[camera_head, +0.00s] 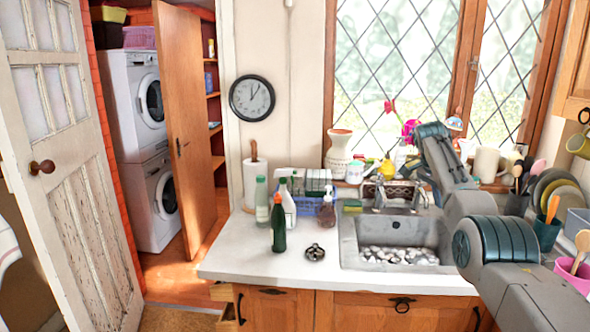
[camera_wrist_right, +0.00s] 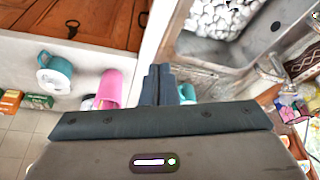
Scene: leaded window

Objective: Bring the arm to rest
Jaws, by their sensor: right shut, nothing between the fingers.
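My right arm (camera_head: 495,240) comes in from the lower right in the head view. It reaches up over the right side of the grey sink (camera_head: 347,240), in front of the window. I cannot make out the fingertips clearly in the head view. In the right wrist view, my right gripper (camera_wrist_right: 158,76) is shut, with its dark fingers together and nothing held. There it appears beside a pink cup (camera_wrist_right: 110,86), with the sink edge to the upper right. My left arm and gripper are not in view.
A green bottle (camera_head: 278,222), a white spray bottle (camera_head: 288,203) and a dark round item (camera_head: 315,252) stand on the white worktop (camera_head: 235,262). A vase (camera_head: 340,150) stands by the window. Utensils, plates (camera_head: 565,195) and cups crowd the right. The worktop's front left is clear.

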